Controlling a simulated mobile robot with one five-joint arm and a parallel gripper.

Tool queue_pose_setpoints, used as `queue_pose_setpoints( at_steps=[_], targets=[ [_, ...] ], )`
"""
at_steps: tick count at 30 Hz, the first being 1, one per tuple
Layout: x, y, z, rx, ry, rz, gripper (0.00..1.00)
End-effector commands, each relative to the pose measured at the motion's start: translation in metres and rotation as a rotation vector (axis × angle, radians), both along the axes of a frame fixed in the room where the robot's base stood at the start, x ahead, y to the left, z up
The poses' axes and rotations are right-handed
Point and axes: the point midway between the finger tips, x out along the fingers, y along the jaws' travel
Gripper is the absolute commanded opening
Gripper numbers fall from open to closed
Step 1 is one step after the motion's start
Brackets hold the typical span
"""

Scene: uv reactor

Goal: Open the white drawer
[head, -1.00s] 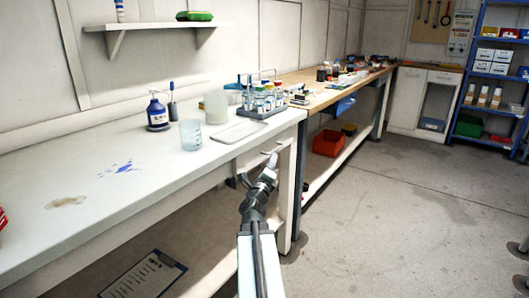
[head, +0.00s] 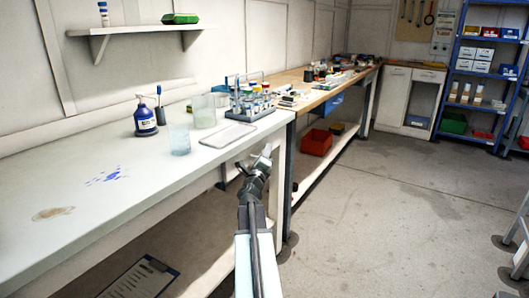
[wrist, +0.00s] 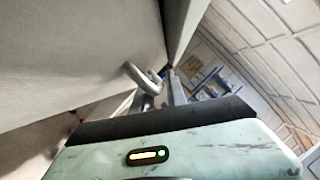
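The white drawer's pale front (wrist: 75,50) seems to fill the upper left of the wrist view, with a grey curved handle (wrist: 135,73) standing out from it. My gripper (wrist: 160,88) reaches up towards it, with its two fingers apart. The handle's end is close to the left finger; I cannot tell whether they touch. In the head view my gripper (head: 256,160) is beside the right front corner of the white bench (head: 130,185), below its top. The drawer front is mostly hidden behind my arm there, and I cannot tell whether it is pulled out.
On the bench stand a tube rack (head: 252,113), a blue bottle (head: 145,120), a beaker (head: 180,140) and a flat tray (head: 228,135). A wooden bench (head: 320,90) adjoins at the right, with a red bin (head: 317,142) below.

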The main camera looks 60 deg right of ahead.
Motion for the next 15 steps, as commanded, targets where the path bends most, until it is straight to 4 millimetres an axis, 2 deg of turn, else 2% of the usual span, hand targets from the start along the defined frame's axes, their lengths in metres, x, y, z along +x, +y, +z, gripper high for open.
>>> queue_pose_setpoints(
  at_steps=[2, 3, 4, 15],
  targets=[
    [0.0001, 0.0006, -0.0003, 0.000, 0.000, 0.000, 0.18],
    [0.0001, 0.0006, -0.0003, 0.000, 0.000, 0.000, 0.07],
    [0.0002, 0.0008, -0.0003, -0.001, 0.000, 0.001, 0.00],
    [0.0010, 0.0014, -0.0004, 0.000, 0.000, 0.002, 0.00]
  ],
)
